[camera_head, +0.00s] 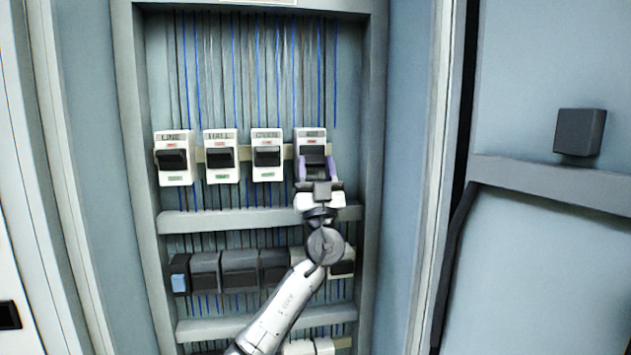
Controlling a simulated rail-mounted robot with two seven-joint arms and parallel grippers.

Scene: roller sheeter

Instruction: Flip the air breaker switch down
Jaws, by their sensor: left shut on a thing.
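The air breaker (310,135) is the rightmost of the row of white breakers in the upper part of the cabinet. Its label seems to read AIR. My left gripper (315,164) reaches up to it from below, with a purple finger on each side of its black switch. The fingers are shut on the switch. The gripper hides the lower part of the breaker, so I cannot tell for sure whether the switch is up or down. My right gripper is not in view.
Breakers labelled LINE (174,158) and HALL (221,156), and a third (267,155), stand to the left. A grey rail (225,222) crosses below, above a row of dark modules (240,271). The cabinet's right side wall (374,120) is close to the gripper.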

